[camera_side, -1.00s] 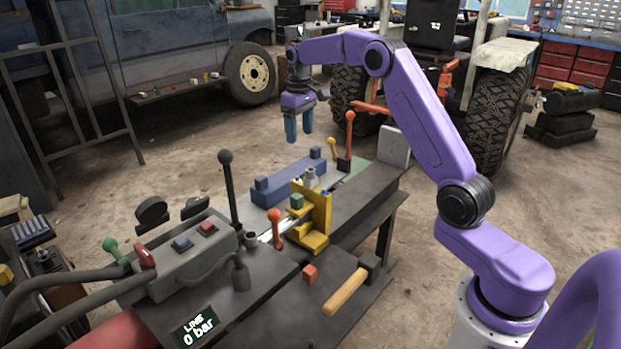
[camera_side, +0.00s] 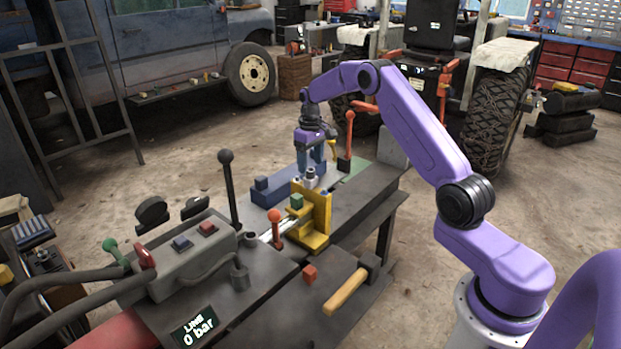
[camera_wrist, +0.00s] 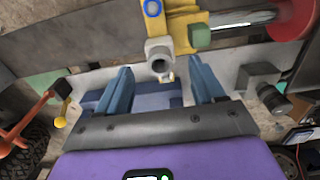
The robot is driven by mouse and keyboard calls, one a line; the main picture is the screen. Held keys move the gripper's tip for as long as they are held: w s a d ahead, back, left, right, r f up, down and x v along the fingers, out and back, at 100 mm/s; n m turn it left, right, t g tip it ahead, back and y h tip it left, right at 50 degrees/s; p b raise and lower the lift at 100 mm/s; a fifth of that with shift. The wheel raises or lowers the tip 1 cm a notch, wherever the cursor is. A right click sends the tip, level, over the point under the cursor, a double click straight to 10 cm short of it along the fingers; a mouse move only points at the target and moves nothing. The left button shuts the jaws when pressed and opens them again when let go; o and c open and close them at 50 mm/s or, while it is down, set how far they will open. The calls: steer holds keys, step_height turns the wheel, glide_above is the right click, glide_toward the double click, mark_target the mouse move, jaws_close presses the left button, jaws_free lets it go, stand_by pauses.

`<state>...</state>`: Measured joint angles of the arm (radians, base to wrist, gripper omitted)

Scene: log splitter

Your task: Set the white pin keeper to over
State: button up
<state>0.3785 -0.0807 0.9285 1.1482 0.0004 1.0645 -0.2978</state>
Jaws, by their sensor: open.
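A small cream-white piece, which looks like the white pin keeper (camera_wrist: 168,77), sits at the edge of a grey round collar (camera_wrist: 158,50) in the wrist view. The collar stands by the yellow bracket (camera_side: 318,215) on the splitter bench. My gripper (camera_wrist: 160,66) is open, its two blue fingers on either side of the collar and the white piece, with gaps on both sides. In the side view my gripper (camera_side: 310,170) points down just above the collar and hides part of it. I cannot tell clearly which way the white piece lies.
A green block (camera_side: 296,201) is on the yellow bracket. A blue beam (camera_side: 275,187) lies behind, with red-knobbed levers (camera_side: 349,135) (camera_side: 275,218) and a tall black lever (camera_side: 228,185) nearby. A mallet (camera_side: 345,291) lies in front. Space above the bench is free.

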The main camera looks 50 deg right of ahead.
mark_target(310, 177)
steer(key=shift+f, duration=3.15)
